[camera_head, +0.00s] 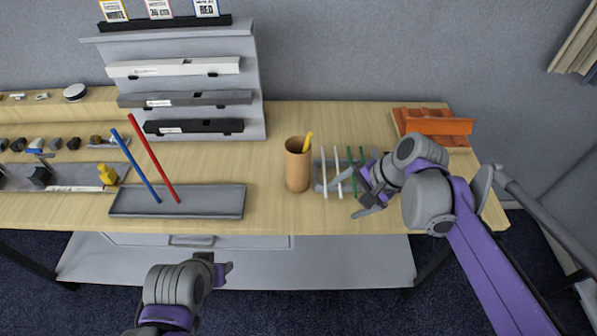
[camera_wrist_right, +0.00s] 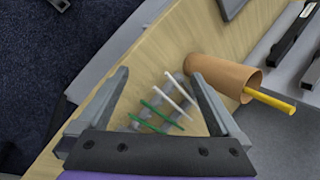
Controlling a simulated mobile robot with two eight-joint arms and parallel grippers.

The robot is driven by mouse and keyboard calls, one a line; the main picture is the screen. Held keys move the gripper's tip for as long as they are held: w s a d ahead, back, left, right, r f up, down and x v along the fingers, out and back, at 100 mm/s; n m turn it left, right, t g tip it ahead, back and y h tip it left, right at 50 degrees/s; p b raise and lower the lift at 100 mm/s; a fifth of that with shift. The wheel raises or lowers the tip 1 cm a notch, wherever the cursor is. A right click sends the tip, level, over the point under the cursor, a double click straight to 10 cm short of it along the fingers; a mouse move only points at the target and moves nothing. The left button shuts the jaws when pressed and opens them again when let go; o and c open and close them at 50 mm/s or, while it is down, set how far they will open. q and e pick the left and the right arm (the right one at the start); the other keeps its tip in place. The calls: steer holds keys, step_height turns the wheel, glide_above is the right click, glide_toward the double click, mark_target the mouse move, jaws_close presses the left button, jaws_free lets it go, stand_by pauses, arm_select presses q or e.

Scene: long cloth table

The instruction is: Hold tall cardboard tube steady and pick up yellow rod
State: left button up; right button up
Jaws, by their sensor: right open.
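The tall cardboard tube (camera_head: 298,172) stands upright on the table, left of the small grey rack. The yellow rod (camera_head: 309,141) leans inside it, with its upper end above the rim. The right wrist view also shows the tube (camera_wrist_right: 215,74) and the rod (camera_wrist_right: 271,101). My right gripper (camera_head: 363,192) is open and empty at the rack, right of the tube and apart from it. My left gripper (camera_head: 224,271) is in front of the table, low and left of the tube; its fingers are too unclear to tell open from shut.
The grey rack (camera_head: 319,175) holds white and green rods beside my right gripper. A grey tray (camera_head: 225,204) with leaning blue and red rods lies left of the tube. A stepped grey stand (camera_head: 252,75) is behind. An orange object (camera_head: 440,126) sits at the right back.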

steer(key=w+a+f+m+g+y+b, duration=0.25)
steer(key=w+m+y, duration=0.2)
steer(key=w, duration=0.45)
steer(key=m+y+b, duration=0.1)
steer(key=m+y, duration=0.2)
steer(key=m, duration=0.2)
glide_toward(306, 174)
steer(key=shift+n, duration=0.25)
steer(key=w+f, duration=0.1)
steer(key=f, duration=0.1)
steer(key=w+a+f, duration=0.1)
steer(key=f, duration=0.1)
steer(key=shift+w+a, duration=0.2)
steer(key=shift+w, duration=0.2)
steer(key=b+x, duration=0.2)
steer(key=x, duration=0.6)
steer(key=shift+s+f, duration=0.1)
steer(key=shift+f, duration=0.05)
steer(key=shift+b+x, duration=0.3)
steer(key=shift+x, duration=0.55)
arm_select(q)
step_height(306, 174, down, 9)
steer(key=s, duration=0.2)
steer(key=shift+s+r+g, duration=0.2)
steer(key=shift+s+g, duration=0.1)
steer(key=shift+s, duration=0.1)
arm_select(e)
steer(key=shift+c, duration=0.3)
